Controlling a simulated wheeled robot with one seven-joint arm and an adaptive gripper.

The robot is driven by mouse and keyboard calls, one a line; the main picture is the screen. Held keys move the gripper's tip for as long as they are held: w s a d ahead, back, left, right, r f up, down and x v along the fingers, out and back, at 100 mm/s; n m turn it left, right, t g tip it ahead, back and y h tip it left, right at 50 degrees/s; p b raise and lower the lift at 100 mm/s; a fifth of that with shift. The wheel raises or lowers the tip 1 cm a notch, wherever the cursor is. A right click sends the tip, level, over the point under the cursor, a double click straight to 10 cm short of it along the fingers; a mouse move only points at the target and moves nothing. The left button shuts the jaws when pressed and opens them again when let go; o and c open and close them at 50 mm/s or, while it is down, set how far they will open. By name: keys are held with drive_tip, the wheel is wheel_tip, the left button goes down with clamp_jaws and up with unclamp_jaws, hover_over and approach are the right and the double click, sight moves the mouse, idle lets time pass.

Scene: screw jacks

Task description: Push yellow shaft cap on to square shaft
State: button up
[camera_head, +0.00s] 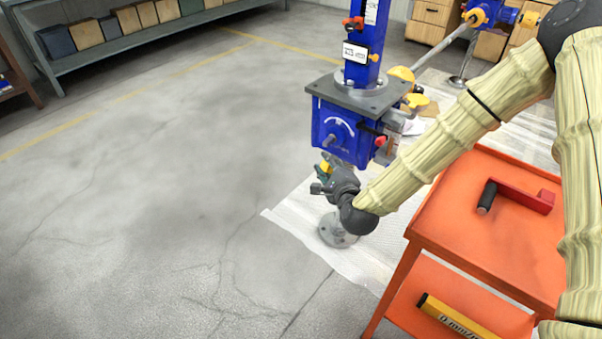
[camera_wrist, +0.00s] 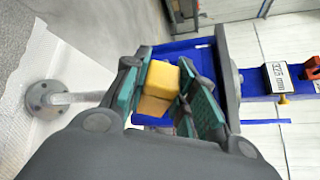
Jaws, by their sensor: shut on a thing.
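The yellow shaft cap (camera_wrist: 158,88) is a blocky piece between the green-padded fingers of my gripper (camera_wrist: 166,92) in the wrist view. My gripper is shut on it. In the head view, my gripper (camera_head: 324,178) is just below the blue gearbox (camera_head: 335,128) of the screw jack, and a bit of the yellow cap (camera_head: 326,166) shows at its fingers. A short stub, perhaps the square shaft (camera_head: 329,140), shows on the gearbox front under a white arc mark. In the wrist view the shaft is hidden, and I cannot tell whether the cap touches it.
An orange cart (camera_head: 470,215) stands at the right under my arm, bearing a red crank with black grip (camera_head: 520,196) and, lower, a yellow level (camera_head: 452,317). The jack's round foot (camera_head: 337,232) rests on a white mat (camera_head: 300,213). The grey floor at left is clear.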

drive_tip(key=w+a+f+n+y+b, duration=0.2)
drive_tip(key=a+n+y+b, duration=0.3)
drive_tip(key=n, duration=0.4)
drive_tip(key=shift+w+a+f+b, duration=0.35)
drive_tip(key=shift+w+a+b, duration=0.35)
drive_tip(key=shift+a, duration=0.65)
drive_tip(key=shift+d, duration=0.15)
drive_tip(key=shift+w+d, duration=0.85)
drive_tip(key=shift+w, duration=0.3)
drive_tip(key=shift+w+d, duration=0.8)
drive_tip(key=shift+w, duration=0.35)
drive_tip(key=shift+w+d, duration=0.75)
drive_tip(key=shift+w, duration=0.25)
drive_tip(key=shift+w+d, duration=0.75)
drive_tip(key=shift+w, duration=0.25)
idle(0.4)
drive_tip(key=o, duration=1.1)
